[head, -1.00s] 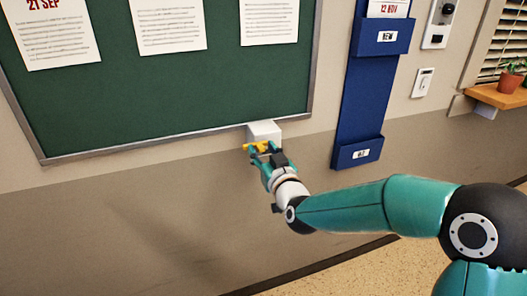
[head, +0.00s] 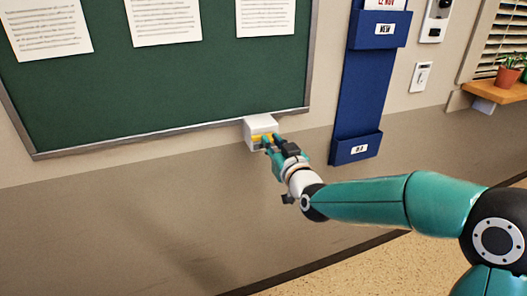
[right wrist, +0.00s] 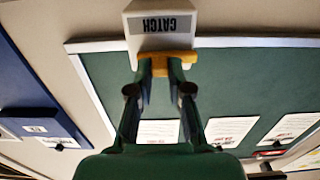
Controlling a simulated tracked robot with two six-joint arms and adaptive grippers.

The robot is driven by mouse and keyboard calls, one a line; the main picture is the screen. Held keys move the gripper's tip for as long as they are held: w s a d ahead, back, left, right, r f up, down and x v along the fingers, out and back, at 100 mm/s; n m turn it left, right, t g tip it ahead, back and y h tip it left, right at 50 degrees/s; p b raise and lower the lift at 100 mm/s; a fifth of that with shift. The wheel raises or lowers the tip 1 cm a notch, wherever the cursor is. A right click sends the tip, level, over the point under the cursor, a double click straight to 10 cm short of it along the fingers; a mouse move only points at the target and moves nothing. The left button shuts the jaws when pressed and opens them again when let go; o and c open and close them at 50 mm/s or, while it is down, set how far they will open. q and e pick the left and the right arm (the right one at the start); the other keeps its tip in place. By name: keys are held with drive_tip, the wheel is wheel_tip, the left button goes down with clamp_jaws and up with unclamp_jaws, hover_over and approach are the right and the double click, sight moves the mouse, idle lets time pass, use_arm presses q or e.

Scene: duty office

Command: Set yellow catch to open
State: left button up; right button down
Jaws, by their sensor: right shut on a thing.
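The catch is a small white box (head: 260,124) at the lower edge of the green noticeboard, with a yellow catch piece (head: 257,139) at its front lower side. In the right wrist view the white box (right wrist: 160,42) reads "CATCH" upside down, with the yellow piece (right wrist: 182,55) across its edge. My right gripper (head: 270,143) is at the yellow piece, shut on it; in the right wrist view both fingertips (right wrist: 160,66) meet it. The fingers hide part of the yellow piece. My left gripper is not in view.
The green noticeboard (head: 170,90) with pinned papers fills the upper left. A blue wall holder (head: 358,100) hangs right of the catch. A wall switch (head: 421,77) and a wooden shelf (head: 500,95) with a potted plant are farther right. The wall below the catch is clear.

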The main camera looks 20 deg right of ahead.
drive_tip(key=shift+d, duration=0.25)
drive_tip(key=c, duration=1.1)
unclamp_jaws()
drive_tip(key=shift+s, duration=0.6)
drive_tip(key=s, duration=1)
drive_tip(key=shift+s+d, duration=0.2)
drive_tip(key=shift+s, duration=0.2)
drive_tip(key=shift+f, duration=0.1)
